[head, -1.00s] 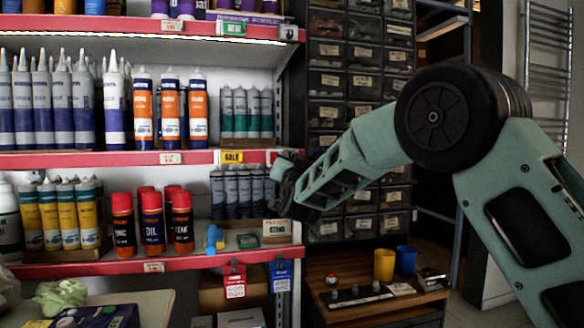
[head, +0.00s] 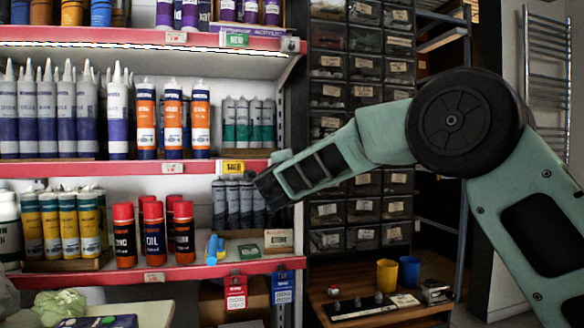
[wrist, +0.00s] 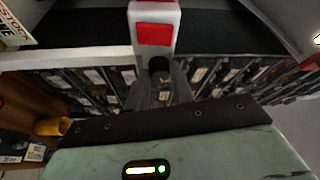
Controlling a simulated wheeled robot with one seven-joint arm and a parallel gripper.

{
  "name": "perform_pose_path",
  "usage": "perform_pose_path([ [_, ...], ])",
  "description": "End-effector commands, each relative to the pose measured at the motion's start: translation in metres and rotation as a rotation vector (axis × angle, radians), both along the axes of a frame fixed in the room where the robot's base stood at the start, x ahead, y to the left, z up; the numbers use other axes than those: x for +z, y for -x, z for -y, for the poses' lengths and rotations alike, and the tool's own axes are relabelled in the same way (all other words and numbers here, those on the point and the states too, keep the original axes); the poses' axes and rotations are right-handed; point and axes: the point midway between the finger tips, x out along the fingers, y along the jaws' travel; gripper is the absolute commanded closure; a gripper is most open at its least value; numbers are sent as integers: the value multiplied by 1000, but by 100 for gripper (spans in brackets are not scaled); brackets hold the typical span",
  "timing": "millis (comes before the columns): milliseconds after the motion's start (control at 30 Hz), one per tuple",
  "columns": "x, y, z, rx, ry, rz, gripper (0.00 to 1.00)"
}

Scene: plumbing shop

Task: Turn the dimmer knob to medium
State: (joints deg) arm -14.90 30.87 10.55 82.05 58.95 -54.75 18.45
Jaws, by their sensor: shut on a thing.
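My gripper (wrist: 160,92) is seen from behind in the wrist view, its dark fingers shut around a small dark round part that looks like the dimmer knob (wrist: 160,66). This part sits just below a white block with a red square (wrist: 155,35). In the head view my gripper (head: 268,182) is at the right end of the middle shelf, by the shelf post. The arm hides the fingertips and the knob there. The knob's pointer and any setting marks cannot be made out.
Grey tubes (head: 230,205) stand close left of my gripper. Red-capped cans (head: 154,235) and a small blue-and-yellow object (head: 213,250) share the lower shelf. Drawer cabinets (head: 360,95) stand behind my arm. Yellow (head: 386,273) and blue (head: 409,270) cups sit on a wooden bench.

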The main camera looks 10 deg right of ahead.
Motion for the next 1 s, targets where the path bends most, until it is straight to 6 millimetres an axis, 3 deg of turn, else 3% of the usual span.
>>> perform_pose_path([
  [400, 1, 0, 0, -2, -225, -2, 99],
  [1000, 0, 0, 1, -2, -271, -2, 99],
])
